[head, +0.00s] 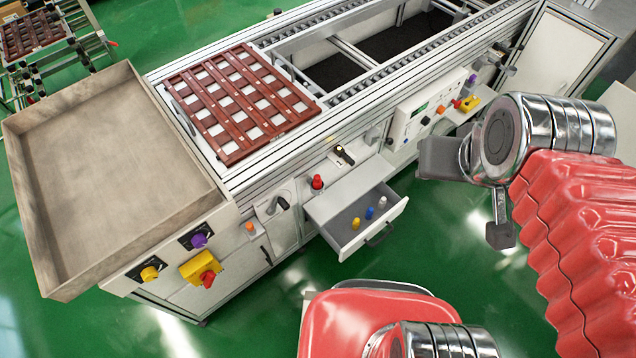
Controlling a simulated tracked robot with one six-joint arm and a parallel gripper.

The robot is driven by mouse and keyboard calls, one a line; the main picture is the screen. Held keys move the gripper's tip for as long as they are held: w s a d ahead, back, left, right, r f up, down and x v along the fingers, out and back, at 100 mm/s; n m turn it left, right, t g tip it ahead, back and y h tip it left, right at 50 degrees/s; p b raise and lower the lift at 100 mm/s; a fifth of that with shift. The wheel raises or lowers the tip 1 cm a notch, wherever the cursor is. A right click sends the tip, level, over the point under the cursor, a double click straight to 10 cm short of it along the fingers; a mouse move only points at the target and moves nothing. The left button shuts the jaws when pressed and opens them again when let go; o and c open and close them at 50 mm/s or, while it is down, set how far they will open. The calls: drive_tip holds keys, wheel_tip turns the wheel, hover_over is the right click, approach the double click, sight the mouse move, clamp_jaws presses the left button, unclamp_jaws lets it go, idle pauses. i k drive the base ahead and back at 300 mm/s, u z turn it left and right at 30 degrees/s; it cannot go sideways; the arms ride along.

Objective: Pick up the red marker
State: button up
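A small upright red piece (317,182) stands at the conveyor's front side, just above the left end of the open drawer. It may be the red marker or a fixed knob; I cannot tell. The open grey drawer (335,208) holds three small upright pieces: yellow (356,223), blue (369,213) and white (382,202). No red piece shows inside it. My gripper (467,197) is at right, in front of the conveyor and right of the drawer. Its two grey fingers are spread apart with nothing between them.
A brown grid tray (240,105) lies on the conveyor (345,95). A large empty grey bin (110,165) is at left. A yellow-and-red switch (203,270) and a purple knob (199,240) jut from the front. A control box (425,108) stands behind my gripper. Green floor (270,325) is clear in front.

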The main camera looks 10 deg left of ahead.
sight(317, 180)
drive_tip(key=u, duration=0.2)
drive_tip(key=k, duration=0.6)
drive_tip(key=u, duration=0.6)
drive_tip(key=k, duration=0.7)
drive_tip(key=u, duration=0.1)
drive_tip(key=i, duration=0.75)
drive_tip(key=u, duration=0.5)
drive_tip(key=i, duration=0.65)
drive_tip(key=u, duration=0.5)
